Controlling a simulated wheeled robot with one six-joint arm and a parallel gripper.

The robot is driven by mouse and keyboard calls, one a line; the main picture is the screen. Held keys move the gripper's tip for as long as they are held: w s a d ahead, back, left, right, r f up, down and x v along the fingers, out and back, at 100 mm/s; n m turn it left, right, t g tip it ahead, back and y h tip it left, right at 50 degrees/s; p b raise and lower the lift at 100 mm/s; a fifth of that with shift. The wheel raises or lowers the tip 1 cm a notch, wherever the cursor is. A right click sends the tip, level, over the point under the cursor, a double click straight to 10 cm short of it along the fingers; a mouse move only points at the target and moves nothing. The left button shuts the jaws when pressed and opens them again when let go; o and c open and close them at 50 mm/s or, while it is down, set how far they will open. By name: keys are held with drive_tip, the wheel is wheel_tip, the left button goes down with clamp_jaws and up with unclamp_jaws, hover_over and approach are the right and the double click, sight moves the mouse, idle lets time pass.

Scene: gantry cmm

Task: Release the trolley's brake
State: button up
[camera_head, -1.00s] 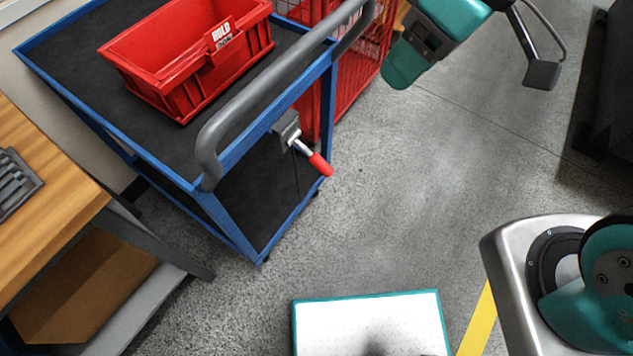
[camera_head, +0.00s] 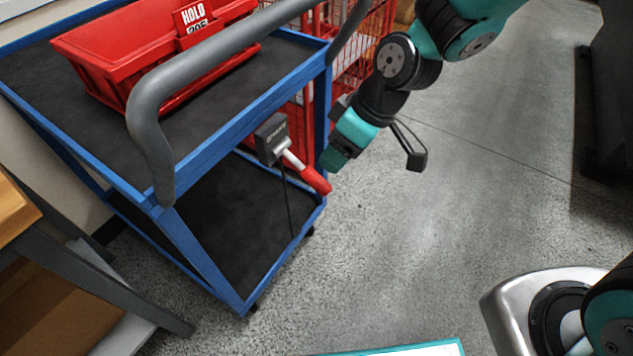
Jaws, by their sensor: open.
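The blue trolley (camera_head: 200,240) stands at the left with black shelves and a grey push handle (camera_head: 225,55). Its brake is a grey box (camera_head: 270,138) on the near end, with a pale shaft and a red-gripped lever (camera_head: 314,178) slanting down to the right. A dark cable hangs below the box. My gripper (camera_head: 335,158) is just up and right of the red grip, pointing down-left. Its jaws are open and hold nothing; the fingertips are partly hidden by its teal body. I cannot tell whether it touches the lever.
A red bin (camera_head: 120,65) with a HOLD tag sits on the trolley's top shelf. A red wire cage (camera_head: 350,50) stands behind. A wooden bench (camera_head: 15,210) is at the lower left. The grey floor (camera_head: 480,200) to the right is clear up to a dark block.

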sight(319, 177)
drive_tip(key=b+x, duration=0.1)
drive_tip(key=x, duration=0.8)
drive_tip(key=shift+f, duration=0.15)
clamp_jaws()
